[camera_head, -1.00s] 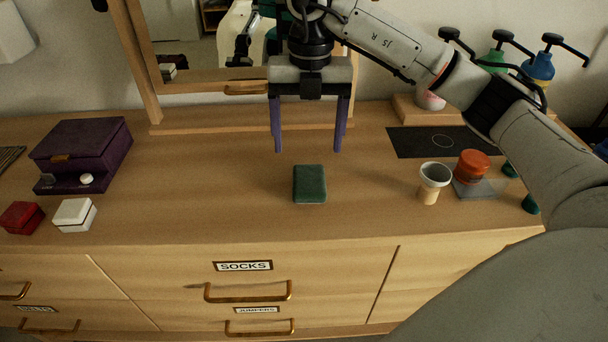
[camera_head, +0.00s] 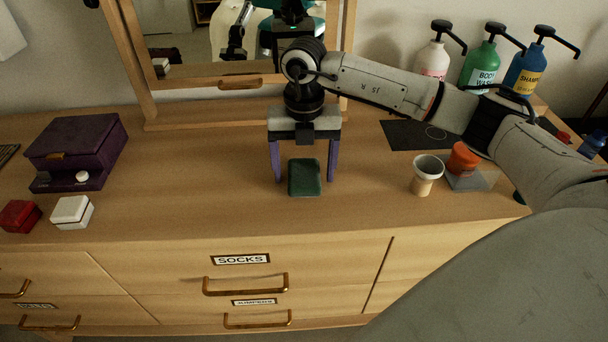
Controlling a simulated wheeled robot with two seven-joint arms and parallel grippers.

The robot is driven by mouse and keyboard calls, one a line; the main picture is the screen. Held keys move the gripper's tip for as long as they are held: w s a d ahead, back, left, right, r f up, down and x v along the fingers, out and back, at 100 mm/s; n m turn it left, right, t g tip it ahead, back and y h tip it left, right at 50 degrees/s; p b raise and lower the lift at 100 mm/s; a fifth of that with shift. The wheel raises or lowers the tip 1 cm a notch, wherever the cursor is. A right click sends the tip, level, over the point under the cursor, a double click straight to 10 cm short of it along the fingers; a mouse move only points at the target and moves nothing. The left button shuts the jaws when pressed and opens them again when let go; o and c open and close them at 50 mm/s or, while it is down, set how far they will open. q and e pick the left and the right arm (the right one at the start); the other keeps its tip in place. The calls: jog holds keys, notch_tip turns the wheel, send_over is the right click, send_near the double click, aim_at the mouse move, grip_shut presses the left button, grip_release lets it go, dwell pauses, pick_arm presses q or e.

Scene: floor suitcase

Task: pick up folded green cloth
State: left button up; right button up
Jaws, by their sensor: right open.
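The folded green cloth (camera_head: 305,178) lies flat on the wooden dresser top, a small dark green block near the middle of the head view. My right gripper (camera_head: 304,180) is open and points down over the cloth. Its purple fingers stand to the left and right of the cloth, with a gap showing on each side. Whether the fingertips touch the dresser top is hard to tell. My left gripper is not in view.
A purple box (camera_head: 78,150), a red box (camera_head: 20,216) and a white box (camera_head: 73,212) sit at left. A mirror (camera_head: 225,45) and pump bottles (camera_head: 484,62) are behind. The dresser top (camera_head: 220,200) is clear around the cloth.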

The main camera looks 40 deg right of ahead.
aim_at(304, 172)
jog(key=shift+c, duration=0.6)
jog(key=c, duration=1)
jog(key=shift+r, duration=0.15)
notch_tip(304, 172, up, 10)
jog(key=shift+f+b, duration=0.1)
jog(key=shift+b, duration=0.2)
